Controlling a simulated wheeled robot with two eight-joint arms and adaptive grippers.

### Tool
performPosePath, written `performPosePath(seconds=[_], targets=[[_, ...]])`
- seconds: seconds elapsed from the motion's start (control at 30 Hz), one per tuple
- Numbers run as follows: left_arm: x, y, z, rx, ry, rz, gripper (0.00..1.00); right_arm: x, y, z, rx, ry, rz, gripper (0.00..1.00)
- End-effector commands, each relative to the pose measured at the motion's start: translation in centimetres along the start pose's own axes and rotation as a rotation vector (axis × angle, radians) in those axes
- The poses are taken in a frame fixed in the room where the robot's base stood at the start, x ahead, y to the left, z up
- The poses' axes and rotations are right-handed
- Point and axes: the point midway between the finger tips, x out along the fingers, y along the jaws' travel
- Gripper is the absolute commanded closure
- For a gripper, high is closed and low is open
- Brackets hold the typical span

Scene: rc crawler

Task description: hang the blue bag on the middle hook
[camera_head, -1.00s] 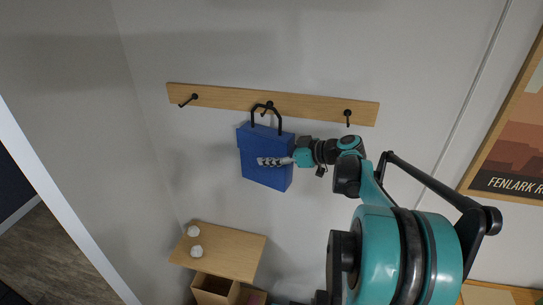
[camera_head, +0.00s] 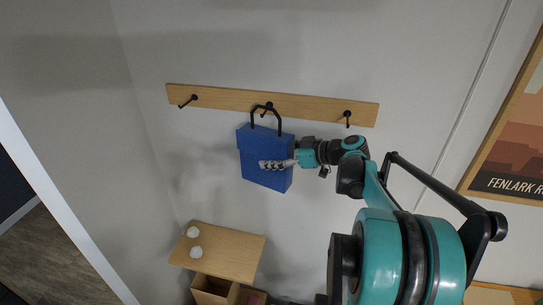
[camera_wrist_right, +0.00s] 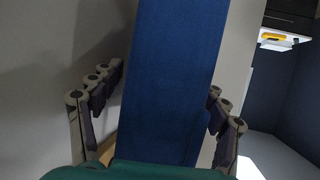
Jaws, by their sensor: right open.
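The blue bag (camera_head: 256,147) is upright against the wall, with its black handle (camera_head: 280,117) looped up at the middle hook (camera_head: 267,105) of the wooden rail. The handle appears to be over the hook, though the exact contact is too small to tell. My right gripper (camera_head: 264,164) is at the bag's right part, with fingers across its front. In the right wrist view, the bag (camera_wrist_right: 172,70) stands between the two open fingers (camera_wrist_right: 162,84), with a visible gap at the left finger. My left gripper is not in view.
The wooden rail (camera_head: 225,97) also carries a left hook (camera_head: 188,100) and a right hook (camera_head: 347,118), both empty. A small wooden shelf (camera_head: 230,250) with two white objects (camera_head: 194,242) stands below. A framed poster (camera_head: 510,150) hangs at the right.

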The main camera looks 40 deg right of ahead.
Motion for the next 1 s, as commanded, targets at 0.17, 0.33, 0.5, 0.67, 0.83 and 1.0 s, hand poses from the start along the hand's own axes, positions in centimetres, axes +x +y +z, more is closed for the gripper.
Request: performPosePath(seconds=[0.17, 0.33, 0.5, 0.67, 0.83, 1.0], targets=[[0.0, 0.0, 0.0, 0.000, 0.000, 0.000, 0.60, -3.8, 0.1, 0.0, 0.002, 0.001, 0.005, 0.25], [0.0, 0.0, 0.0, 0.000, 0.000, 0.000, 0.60, -7.5, 0.1, 0.0, 0.002, 0.001, 0.006, 0.25], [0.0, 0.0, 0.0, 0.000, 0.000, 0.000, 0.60, -10.0, 0.1, 0.0, 0.002, 0.001, 0.003, 0.25], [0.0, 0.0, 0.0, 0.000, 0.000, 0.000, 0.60, -10.8, 0.0, 0.0, 0.000, 0.001, 0.002, 0.25], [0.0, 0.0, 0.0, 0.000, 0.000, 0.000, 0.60, -10.9, 0.0, 0.0, 0.000, 0.001, 0.001, 0.25], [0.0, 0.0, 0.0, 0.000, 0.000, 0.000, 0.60, -10.9, 0.0, 0.0, 0.000, 0.001, 0.001, 0.25]])
